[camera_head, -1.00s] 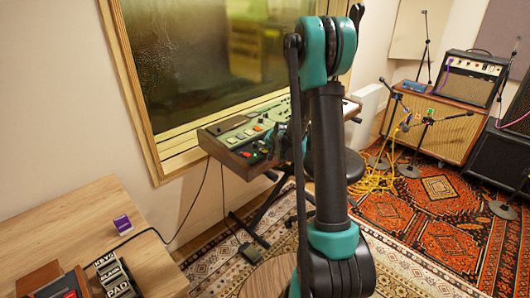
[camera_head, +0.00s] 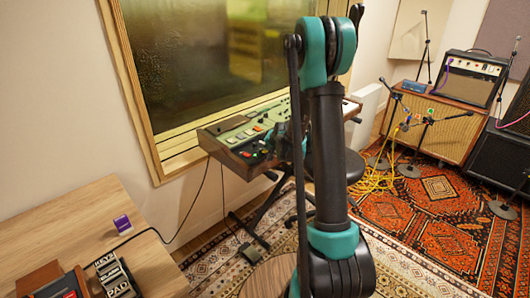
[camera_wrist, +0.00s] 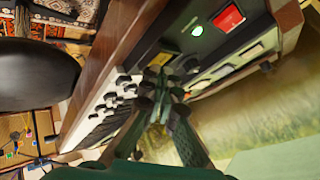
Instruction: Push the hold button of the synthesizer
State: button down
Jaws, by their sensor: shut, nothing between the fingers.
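The synthesizer (camera_head: 232,140) stands on a stand below the window, with a row of coloured buttons on its panel. In the wrist view it runs diagonally, with its wooden side (camera_wrist: 120,45), white and black keys (camera_wrist: 100,105), a lit green button (camera_wrist: 197,30), a red button (camera_wrist: 228,19) and cream buttons. No label is legible, so I cannot tell which is the hold button. My gripper (camera_wrist: 165,82) is shut and empty, its tips over the panel near dark knobs. I cannot tell whether they touch. In the head view my arm hides most of the gripper.
A dark round stool (camera_wrist: 45,75) stands beside the keys. Yellow cables (camera_head: 372,183), microphone stands and an amplifier (camera_head: 468,78) are at the right.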

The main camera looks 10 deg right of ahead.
jog(key=shift+f, duration=0.2)
dwell(0.3)
jog(key=shift+f, duration=0.25)
jog(key=shift+r, duration=0.35)
dwell(0.3)
jog(key=shift+r, duration=3.05)
